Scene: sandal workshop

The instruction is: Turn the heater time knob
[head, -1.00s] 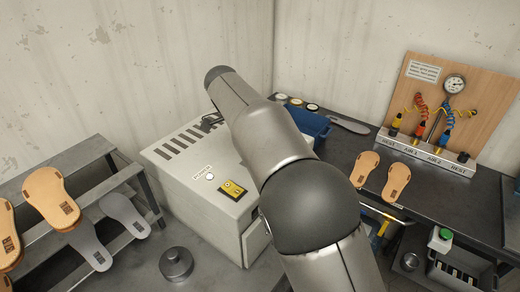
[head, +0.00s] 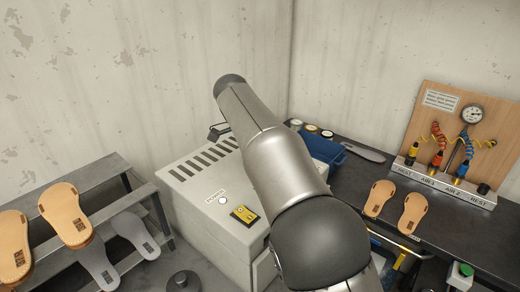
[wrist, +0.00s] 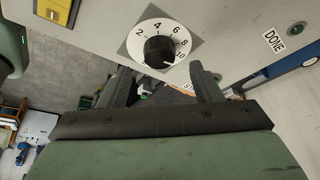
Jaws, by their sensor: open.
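The heater is a pale grey box (head: 188,208) with dark vent slots, left of centre in the head view. Its time knob (wrist: 159,51) shows in the wrist view: a black round knob on a white numbered dial (wrist: 134,44). A white mark on the knob points to the lower right, near the 10. My gripper (wrist: 163,84) is open and empty. Its two dark fingers are apart, below the knob in the picture, and the knob is not between them. The knob and the fingers cannot be made out in the head view, where my arm covers part of the heater.
A DONE label (wrist: 273,40) and a green light (wrist: 296,28) sit right of the dial. A yellow switch (head: 244,215) is on the heater. Sandal soles (head: 68,215) lie on a rack at left. A blue bin (head: 325,152) and a gauge board (head: 455,130) stand on the bench at right.

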